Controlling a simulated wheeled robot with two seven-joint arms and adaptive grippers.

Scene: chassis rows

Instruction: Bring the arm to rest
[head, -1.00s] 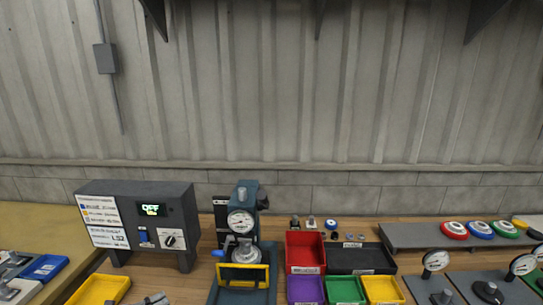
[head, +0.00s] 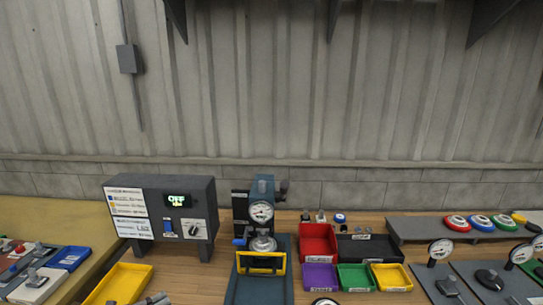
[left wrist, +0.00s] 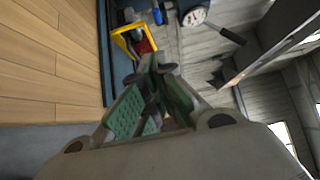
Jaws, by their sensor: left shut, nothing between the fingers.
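My left gripper (head: 153,300) barely shows at the bottom edge of the head view, just right of a yellow tray. In the left wrist view the fingers of my left gripper (left wrist: 152,82) have green pads, come together at the tips and hold nothing. The rest of the left arm is out of the head view. My right gripper is in neither view.
A control box (head: 162,215) with an OFF display stands at the back left. A blue press with a gauge (head: 262,212) stands right of it. Red (head: 318,243), purple, green and yellow bins follow. A yellow tray (head: 118,284) lies in front. Dial gauges (head: 440,250) stand at right.

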